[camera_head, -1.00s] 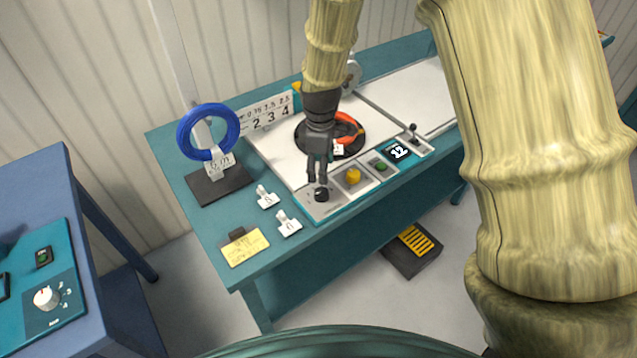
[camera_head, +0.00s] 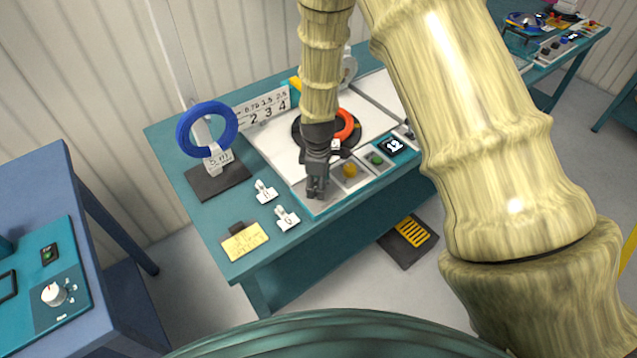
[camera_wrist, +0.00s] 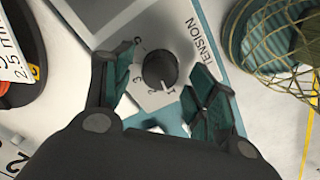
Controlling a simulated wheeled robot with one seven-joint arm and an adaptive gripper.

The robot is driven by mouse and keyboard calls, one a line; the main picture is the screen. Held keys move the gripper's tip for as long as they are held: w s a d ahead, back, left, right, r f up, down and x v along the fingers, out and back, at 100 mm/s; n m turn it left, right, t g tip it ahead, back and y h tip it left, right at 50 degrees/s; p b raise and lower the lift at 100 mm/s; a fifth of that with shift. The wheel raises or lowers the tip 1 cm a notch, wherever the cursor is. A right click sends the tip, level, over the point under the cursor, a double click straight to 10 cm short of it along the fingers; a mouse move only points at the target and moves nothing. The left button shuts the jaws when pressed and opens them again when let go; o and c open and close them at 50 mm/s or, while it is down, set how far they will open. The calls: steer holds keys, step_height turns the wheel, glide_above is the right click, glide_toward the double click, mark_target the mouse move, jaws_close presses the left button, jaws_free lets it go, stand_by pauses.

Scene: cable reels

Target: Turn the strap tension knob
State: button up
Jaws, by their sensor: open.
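The tension knob (camera_wrist: 160,68) is black and round, on a light grey plate marked TENSION with a numbered scale. Its white pointer mark is near the 1. My gripper (camera_wrist: 163,90) is open, with one finger on each side of the knob in the wrist view. I cannot tell whether either finger touches it. In the head view my gripper (camera_head: 317,191) is over the near left end of the bench's control strip and hides the knob.
A yellow button (camera_head: 350,171), a green button (camera_head: 376,159) and a display reading 12 (camera_head: 394,146) lie right of my gripper. A black reel with orange cable (camera_head: 345,124) is behind. Left are a blue coil (camera_head: 184,139) and white clips (camera_head: 287,219).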

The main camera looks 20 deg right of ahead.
steer(key=shift+f, duration=0.6)
steer(key=c, duration=1)
steer(key=shift+c, duration=0.2)
